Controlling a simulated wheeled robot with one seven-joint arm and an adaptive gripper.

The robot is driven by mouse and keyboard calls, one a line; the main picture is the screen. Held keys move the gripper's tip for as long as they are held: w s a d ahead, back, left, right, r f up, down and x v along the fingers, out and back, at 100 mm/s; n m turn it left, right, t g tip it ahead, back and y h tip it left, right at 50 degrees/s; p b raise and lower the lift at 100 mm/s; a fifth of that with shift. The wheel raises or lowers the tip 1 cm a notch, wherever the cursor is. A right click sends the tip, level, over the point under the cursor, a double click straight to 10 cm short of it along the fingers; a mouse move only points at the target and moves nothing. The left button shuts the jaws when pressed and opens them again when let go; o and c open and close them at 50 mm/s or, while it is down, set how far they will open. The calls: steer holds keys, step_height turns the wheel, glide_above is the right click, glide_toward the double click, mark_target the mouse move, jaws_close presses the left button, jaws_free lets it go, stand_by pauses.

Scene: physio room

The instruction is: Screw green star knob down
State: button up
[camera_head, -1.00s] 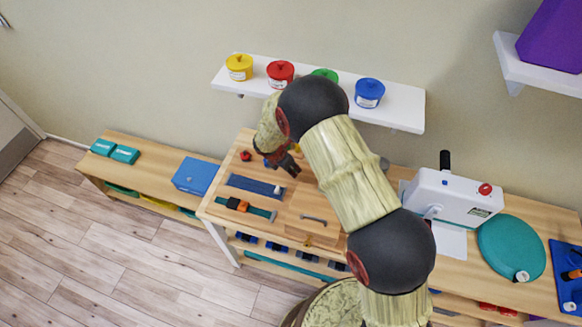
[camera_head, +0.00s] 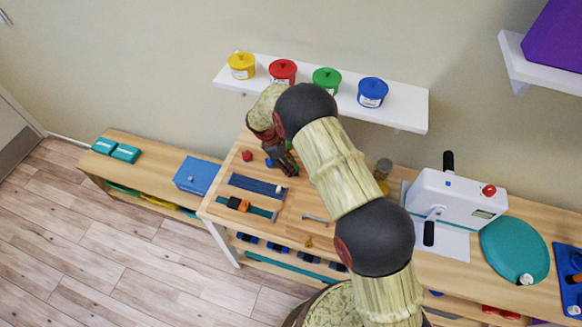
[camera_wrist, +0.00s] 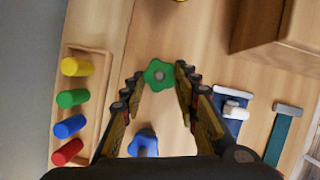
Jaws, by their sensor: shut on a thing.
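The green star knob (camera_wrist: 159,75) shows in the wrist view with a grey centre, close above the wooden board. My gripper (camera_wrist: 161,76) is shut on it, a fingertip on either side. In the head view my gripper (camera_head: 290,170) points down at the back of the board (camera_head: 283,222) and the green knob is hidden. A blue star knob (camera_wrist: 143,143) stands beside it, between my fingers' lower parts in the wrist view. A red knob (camera_head: 246,155) stands left of my gripper in the head view.
A wooden tray (camera_wrist: 108,72) with coloured pegs lies left in the wrist view. A wooden block (camera_wrist: 268,30) and straps are at right. A white shelf (camera_head: 405,115) with several coloured pots hangs behind my arm. A white machine (camera_head: 455,197) stands to the right.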

steer(key=shift+w+r+m, duration=0.15)
steer(key=shift+w+m, duration=0.05)
steer(key=shift+m, duration=0.3)
steer(key=shift+r, duration=0.1)
steer(key=o, duration=1.2)
steer(key=shift+c, duration=0.2)
steer(key=shift+s, duration=0.1)
steer(key=a+r, duration=0.2)
steer(key=shift+w+a+r, duration=0.2)
steer(key=shift+w+r, duration=0.1)
steer(key=w+a, duration=0.1)
steer(key=a, duration=0.6)
steer(key=w+a, duration=0.1)
steer(key=a, duration=0.2)
steer(key=shift+w+a, duration=0.25)
steer(key=shift+w, duration=0.1)
